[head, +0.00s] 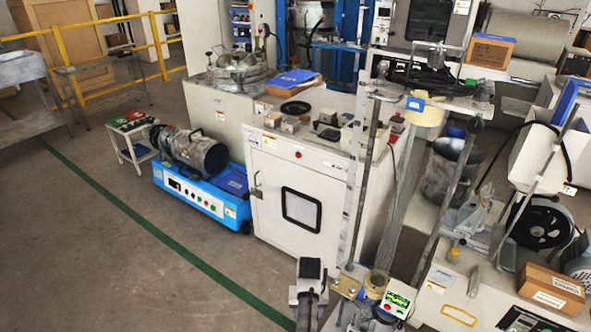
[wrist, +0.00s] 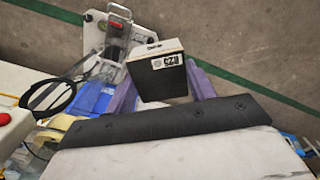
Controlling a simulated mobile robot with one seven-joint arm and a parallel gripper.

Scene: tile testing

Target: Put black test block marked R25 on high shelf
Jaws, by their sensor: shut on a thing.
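In the wrist view, my gripper (wrist: 160,93) has its purple fingers shut on a black test block (wrist: 157,81). The block has a pale top edge and a small white label on its face; the mark appears upside down and is too small to read surely. The block is held between the fingers, with bare floor and equipment behind it. In the head view, a dark shape stands at the bottom centre, and I cannot tell whether it is the gripper or the block. I cannot make out which surface is the high shelf.
A white cabinet (head: 270,205) with cluttered top stands at the centre. A blue-based machine (head: 207,195) is left of it. A cardboard box (head: 552,285) lies at lower right. A device with a red switch (wrist: 113,31) lies beyond the block. Open floor (head: 95,250) spreads left.

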